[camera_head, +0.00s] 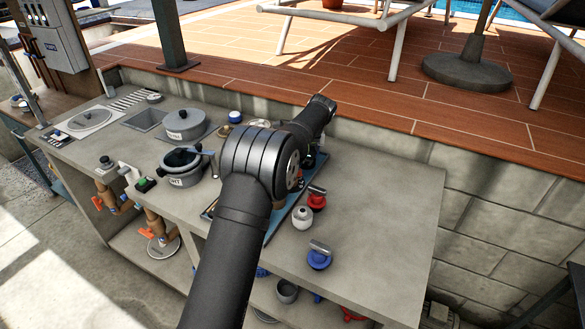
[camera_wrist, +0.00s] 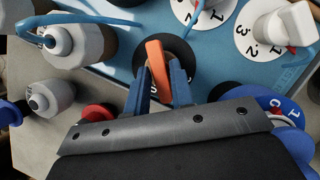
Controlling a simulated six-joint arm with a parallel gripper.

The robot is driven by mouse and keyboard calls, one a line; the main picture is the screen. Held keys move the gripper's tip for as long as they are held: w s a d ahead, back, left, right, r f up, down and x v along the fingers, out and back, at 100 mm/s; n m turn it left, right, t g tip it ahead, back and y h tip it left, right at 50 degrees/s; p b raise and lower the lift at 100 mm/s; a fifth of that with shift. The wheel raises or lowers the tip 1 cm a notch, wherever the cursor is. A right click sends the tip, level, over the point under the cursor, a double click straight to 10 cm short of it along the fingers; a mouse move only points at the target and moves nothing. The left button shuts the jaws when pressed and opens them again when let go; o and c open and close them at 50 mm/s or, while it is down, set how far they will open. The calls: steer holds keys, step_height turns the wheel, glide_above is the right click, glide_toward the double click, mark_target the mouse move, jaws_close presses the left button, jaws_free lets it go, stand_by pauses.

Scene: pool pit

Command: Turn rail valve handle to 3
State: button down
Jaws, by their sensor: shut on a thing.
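In the wrist view, my gripper (camera_wrist: 158,92) is shut on an orange handle (camera_wrist: 156,62), with one blue-grey finger on each side. The handle stands on a round black dial (camera_wrist: 182,52) on a blue panel (camera_wrist: 118,14). It points up and slightly left in this view. Marks on the black dial are mostly hidden or too small to read, so I cannot tell its setting. In the head view, my arm hides the gripper and the handle.
White numbered dials (camera_wrist: 244,40) lie at the upper right, one under a white handle (camera_wrist: 284,24). A blue round part (camera_wrist: 276,108) is close on the right. Grey-white knobs (camera_wrist: 78,44) stand left. In the head view, pots (camera_head: 186,124) stand left on the grey counter (camera_head: 385,215); its right end is clear.

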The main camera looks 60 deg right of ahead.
steer(key=n+g, duration=0.1)
steer(key=n, duration=0.2)
steer(key=n+y, duration=0.1)
steer(key=n, duration=0.1)
steer(key=shift+w+d+n+g, duration=0.1)
steer(key=shift+w+n+g, duration=0.1)
steer(key=shift+n+g, duration=0.2)
steer(key=n+g, duration=0.1)
steer(key=n, duration=0.1)
steer(key=n+g, duration=0.1)
steer(key=n, duration=0.2)
steer(key=shift+w+y, duration=0.1)
steer(key=shift+y, duration=0.3)
steer(key=c, duration=1.4)
jaws_free()
steer(key=shift+r, duration=0.1)
steer(key=r, duration=0.4)
steer(key=shift+s+r, duration=0.15)
steer(key=shift+s, duration=0.05)
steer(key=s+a+r, duration=0.3)
steer(key=s+r, duration=0.3)
steer(key=s, duration=0.5)
steer(key=shift+r, duration=0.3)
